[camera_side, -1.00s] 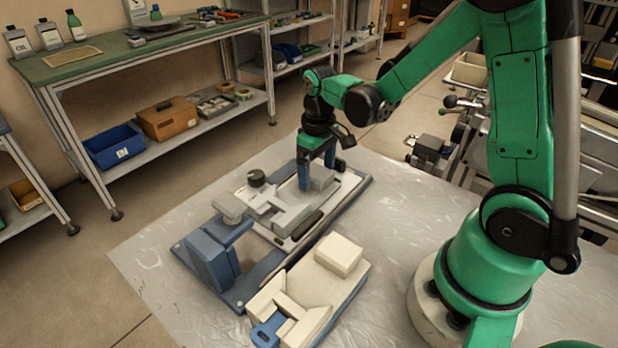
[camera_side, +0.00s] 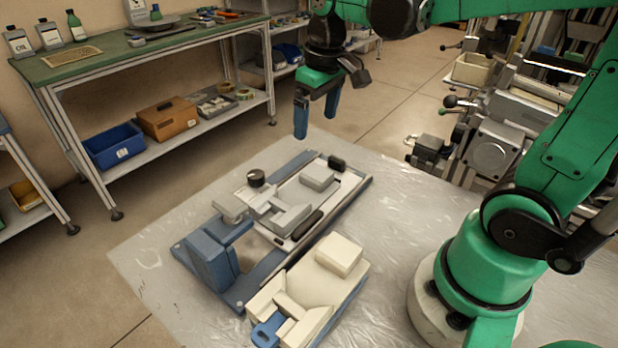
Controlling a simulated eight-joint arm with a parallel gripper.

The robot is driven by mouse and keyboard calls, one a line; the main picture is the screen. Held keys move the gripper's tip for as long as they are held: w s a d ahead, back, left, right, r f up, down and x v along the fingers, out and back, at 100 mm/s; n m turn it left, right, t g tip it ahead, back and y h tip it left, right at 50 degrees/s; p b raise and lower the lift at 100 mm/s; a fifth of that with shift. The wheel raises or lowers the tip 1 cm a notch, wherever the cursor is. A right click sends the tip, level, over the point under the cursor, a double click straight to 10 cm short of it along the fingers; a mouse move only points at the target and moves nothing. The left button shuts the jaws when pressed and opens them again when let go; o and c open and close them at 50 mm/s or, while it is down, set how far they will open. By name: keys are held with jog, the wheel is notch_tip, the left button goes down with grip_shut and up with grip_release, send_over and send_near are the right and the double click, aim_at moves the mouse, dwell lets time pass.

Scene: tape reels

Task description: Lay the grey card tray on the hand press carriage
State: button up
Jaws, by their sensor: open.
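The grey card tray (camera_side: 309,198) is a flat light-grey plate with a raised grey block (camera_side: 317,177) on it. It lies on the hand press carriage (camera_side: 346,204), apparently flat, at the right part of the blue-based hand press (camera_side: 207,256). I cannot tell exactly how its hidden edges meet the carriage. My gripper (camera_side: 317,112) is open and empty, its two blue fingers pointing down. It hangs well above and beyond the tray, apart from it.
A cream unit on a blue base (camera_side: 318,283) stands close in front of the press. A green-topped bench (camera_side: 105,63) stands behind at left, and machinery (camera_side: 497,150) at right.

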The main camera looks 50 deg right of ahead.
jog(key=s+a+f+t, duration=0.1)
jog(key=s+a+t, duration=0.2)
jog(key=a+t, duration=0.2)
jog(key=shift+s+a+f+t, duration=0.25)
jog(key=shift+f+t, duration=0.1)
jog(key=shift+t, duration=0.05)
jog(key=shift+c, duration=0.3)
dwell(0.9)
